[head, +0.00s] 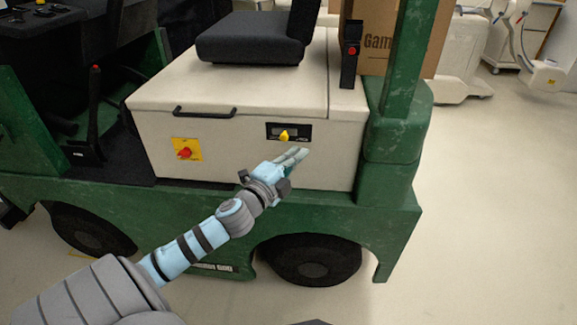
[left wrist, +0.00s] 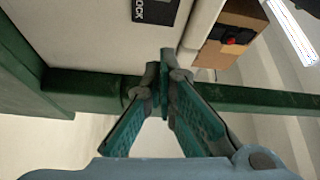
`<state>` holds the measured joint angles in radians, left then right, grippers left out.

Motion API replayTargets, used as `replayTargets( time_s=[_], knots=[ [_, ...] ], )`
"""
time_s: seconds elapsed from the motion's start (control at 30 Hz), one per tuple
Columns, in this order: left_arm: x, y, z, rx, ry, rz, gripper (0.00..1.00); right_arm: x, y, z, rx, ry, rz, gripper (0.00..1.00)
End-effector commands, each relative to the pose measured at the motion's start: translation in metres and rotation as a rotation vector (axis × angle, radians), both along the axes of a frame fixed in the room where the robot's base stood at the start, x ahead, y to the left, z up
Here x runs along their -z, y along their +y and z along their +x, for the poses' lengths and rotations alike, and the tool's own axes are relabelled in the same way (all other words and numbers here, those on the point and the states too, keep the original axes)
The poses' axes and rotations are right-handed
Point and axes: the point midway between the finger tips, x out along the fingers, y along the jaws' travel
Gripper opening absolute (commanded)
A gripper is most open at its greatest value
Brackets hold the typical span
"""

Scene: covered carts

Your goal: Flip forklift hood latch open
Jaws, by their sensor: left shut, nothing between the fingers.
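The hood latch (head: 284,133) is a small black panel with a yellow knob on the front face of the cream hood (head: 232,160) of a green forklift. In the left wrist view, part of a black plate with "LOCK" lettering (left wrist: 155,10) shows at the top edge; its knob is out of view there. My left gripper (head: 301,154) is shut and empty, just below and right of the latch in the head view and apart from it. Its closed fingertips (left wrist: 164,75) also show in the left wrist view. The hood lid looks closed. My right gripper is not in view.
A black bar handle (head: 205,112) and a red knob on a yellow plate (head: 186,150) are left of the latch. A black seat (head: 250,50) is on top. A green post (head: 405,60) and cardboard box (head: 370,35) stand right.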

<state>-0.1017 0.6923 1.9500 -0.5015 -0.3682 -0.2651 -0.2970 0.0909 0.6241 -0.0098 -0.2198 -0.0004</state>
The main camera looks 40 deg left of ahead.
Motion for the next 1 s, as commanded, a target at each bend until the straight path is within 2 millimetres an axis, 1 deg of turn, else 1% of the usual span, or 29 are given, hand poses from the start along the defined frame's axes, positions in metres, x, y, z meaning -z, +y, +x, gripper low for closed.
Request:
replayTargets(
  time_s=[0.03, 0.1, 0.2, 0.3, 0.4, 0.93, 0.97, 1.0],
  knots=[
    [0.005, -0.001, -0.011, 0.002, 0.004, 0.007, 0.00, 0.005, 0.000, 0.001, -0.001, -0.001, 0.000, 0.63],
    [0.004, -0.002, -0.025, 0.003, 0.004, 0.008, 0.00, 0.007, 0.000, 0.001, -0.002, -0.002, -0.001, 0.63],
    [0.004, -0.004, -0.040, 0.000, 0.004, 0.005, 0.00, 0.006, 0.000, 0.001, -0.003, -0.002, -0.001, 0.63],
    [0.003, -0.005, -0.048, 0.001, 0.002, 0.001, 0.00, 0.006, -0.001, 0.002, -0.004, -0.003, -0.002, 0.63],
    [0.002, -0.005, -0.051, 0.001, -0.001, -0.002, 0.00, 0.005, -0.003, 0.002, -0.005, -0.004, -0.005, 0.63],
    [0.003, -0.006, -0.051, 0.005, 0.000, 0.004, 0.00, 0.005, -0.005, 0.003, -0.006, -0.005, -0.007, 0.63],
    [0.005, -0.008, -0.051, 0.015, 0.007, 0.000, 0.00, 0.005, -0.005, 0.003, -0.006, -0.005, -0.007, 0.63],
    [0.014, -0.004, -0.049, 0.012, 0.031, -0.010, 0.00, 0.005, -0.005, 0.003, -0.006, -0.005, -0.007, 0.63]
  ],
)
